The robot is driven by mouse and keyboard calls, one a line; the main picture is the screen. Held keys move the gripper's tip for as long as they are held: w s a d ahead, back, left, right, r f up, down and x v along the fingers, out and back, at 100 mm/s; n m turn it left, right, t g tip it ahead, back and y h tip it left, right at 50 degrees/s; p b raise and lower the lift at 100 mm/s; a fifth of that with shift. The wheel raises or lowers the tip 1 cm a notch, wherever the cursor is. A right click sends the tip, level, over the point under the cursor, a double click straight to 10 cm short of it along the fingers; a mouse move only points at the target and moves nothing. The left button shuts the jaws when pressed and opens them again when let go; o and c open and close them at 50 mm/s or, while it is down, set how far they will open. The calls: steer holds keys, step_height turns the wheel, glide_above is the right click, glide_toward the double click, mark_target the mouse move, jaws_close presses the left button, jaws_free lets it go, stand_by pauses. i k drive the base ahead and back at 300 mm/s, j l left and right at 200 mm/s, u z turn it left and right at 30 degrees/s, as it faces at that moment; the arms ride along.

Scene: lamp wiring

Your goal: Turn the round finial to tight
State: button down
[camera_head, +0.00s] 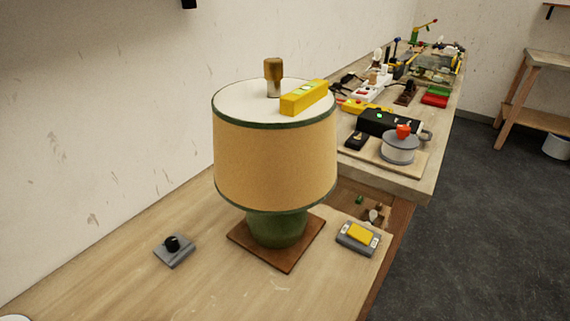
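A table lamp stands upright on the wooden bench, with a tan drum shade (275,165) trimmed in dark green and a green base (277,229) on a square brown board (287,258). The finial (273,77) is a brass-brown knob standing upright at the middle of the shade's white top. From here I cannot tell how tight it is. A yellow level (304,97) with a pale green window lies on the shade's top, to the right of the finial. My gripper is not in view.
A grey block with a black knob (173,246) sits left of the lamp. A grey block with a yellow top (358,237) sits right. Behind are a black box (388,123), a grey spool (399,148) with a red object (403,131), and several tools. The front bench is mostly clear.

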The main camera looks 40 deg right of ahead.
mark_target(273, 66)
steer(key=z, duration=0.2)
steer(key=i+l+u, duration=0.15)
steer(key=l, duration=0.15)
steer(key=l+u, duration=0.15)
steer(key=l, duration=0.15)
steer(key=i+l+z, duration=0.2)
steer(key=l, duration=0.15)
steer(key=l+z, duration=0.15)
steer(key=l, duration=0.15)
steer(key=i+l+z, duration=0.2)
steer(key=k+l, duration=0.05)
steer(key=l, duration=0.05)
